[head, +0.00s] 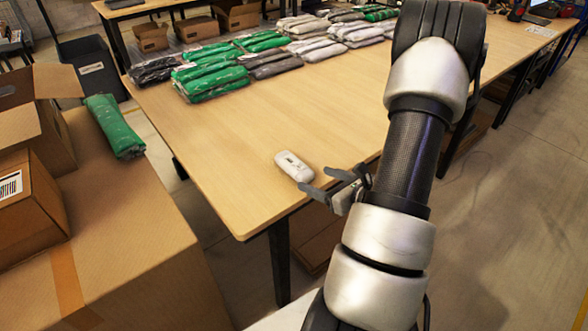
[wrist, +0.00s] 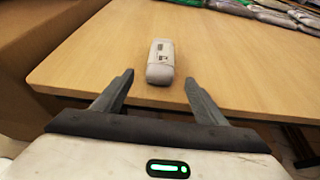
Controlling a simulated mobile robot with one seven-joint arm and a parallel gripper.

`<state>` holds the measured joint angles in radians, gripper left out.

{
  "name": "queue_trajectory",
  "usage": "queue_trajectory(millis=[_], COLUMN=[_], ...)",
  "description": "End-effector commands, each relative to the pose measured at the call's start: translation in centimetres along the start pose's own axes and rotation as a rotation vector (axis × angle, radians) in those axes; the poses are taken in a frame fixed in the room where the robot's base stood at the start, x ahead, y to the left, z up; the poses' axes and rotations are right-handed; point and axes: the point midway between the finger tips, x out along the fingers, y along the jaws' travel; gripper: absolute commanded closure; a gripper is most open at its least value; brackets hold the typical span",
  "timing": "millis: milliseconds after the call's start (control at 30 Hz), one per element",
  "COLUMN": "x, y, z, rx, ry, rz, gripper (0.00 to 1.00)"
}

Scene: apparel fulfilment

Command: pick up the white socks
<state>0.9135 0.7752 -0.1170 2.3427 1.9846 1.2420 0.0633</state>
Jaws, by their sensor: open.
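The white socks (head: 294,166) are a small, rounded white bundle with a label on top. They lie on the wooden table (head: 262,125) near its front left corner. In the wrist view the socks (wrist: 160,62) lie ahead, between the lines of the two fingers and close to the table edge. My gripper (head: 335,185) is open and empty at the table's front edge, just right of the socks in the head view. Its fingers also show in the wrist view (wrist: 159,88), apart from the socks.
Rows of green, grey and white bagged garments (head: 215,80) lie farther back on the table. A cardboard box (head: 130,230) stands at the left with a green package (head: 114,127) on it. The table around the socks is clear.

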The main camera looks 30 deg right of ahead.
Motion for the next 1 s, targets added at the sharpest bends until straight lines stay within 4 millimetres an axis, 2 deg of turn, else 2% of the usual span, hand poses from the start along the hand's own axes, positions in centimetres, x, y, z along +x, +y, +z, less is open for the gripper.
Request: queue_trajectory(millis=[100, 367, 633, 867, 1000], x=[1.5, 3.0, 6.8, 7.2, 7.1], y=[0.0, 0.0, -0.1, -0.1, -0.1], z=[-0.1, 0.0, 0.1, 0.2, 0.2], rx=[-0.001, -0.002, -0.003, -0.001, -0.001], ry=[0.0, 0.0, 0.0, 0.0, 0.0], rz=[0.002, 0.002, 0.002, 0.0, 0.0], gripper=[0.34, 0.34, 0.34, 0.34, 0.55])
